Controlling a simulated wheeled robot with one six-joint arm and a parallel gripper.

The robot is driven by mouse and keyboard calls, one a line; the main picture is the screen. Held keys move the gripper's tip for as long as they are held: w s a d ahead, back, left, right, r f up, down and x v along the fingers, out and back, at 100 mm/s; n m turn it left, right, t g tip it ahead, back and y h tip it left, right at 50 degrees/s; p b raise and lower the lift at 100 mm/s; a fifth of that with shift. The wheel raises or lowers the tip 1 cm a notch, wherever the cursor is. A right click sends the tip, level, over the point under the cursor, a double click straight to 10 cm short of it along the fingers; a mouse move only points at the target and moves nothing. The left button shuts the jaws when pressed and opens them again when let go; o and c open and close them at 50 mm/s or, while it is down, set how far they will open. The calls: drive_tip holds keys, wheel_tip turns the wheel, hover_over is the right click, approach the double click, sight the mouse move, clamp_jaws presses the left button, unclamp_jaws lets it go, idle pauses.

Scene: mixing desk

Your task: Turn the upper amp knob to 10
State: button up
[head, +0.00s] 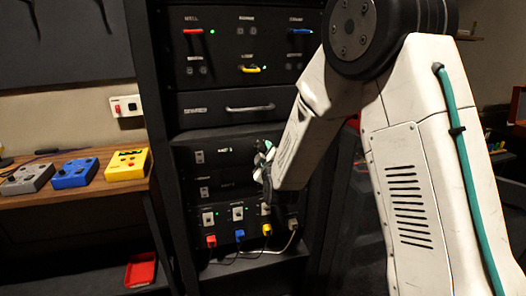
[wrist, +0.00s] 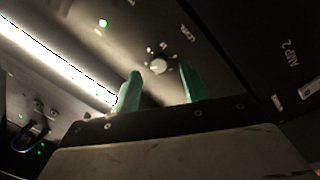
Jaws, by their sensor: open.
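In the wrist view the pale round knob (wrist: 159,66), marked "LEVEL", sits on a dark amp panel with tick marks around it. My gripper (wrist: 161,73) is open, with one teal finger on each side of the knob in the picture. I cannot tell whether the fingers touch it. In the head view my gripper (head: 264,165) is at the right part of the upper amp (head: 212,151), in front of the rack. The knob is hidden there behind my gripper. The knob's setting is too small to read.
The lower amp (head: 207,187) is just below; its "AMP 2" label (wrist: 289,53) shows in the wrist view. Further down are colored plugs with cables. A drawer with a handle (head: 250,108) is above. A desk (head: 80,188) with several pedals stands left.

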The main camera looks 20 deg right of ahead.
sight(262, 147)
drive_tip(key=shift+w, duration=1.15)
drive_tip(key=shift+c, duration=0.2)
clamp_jaws()
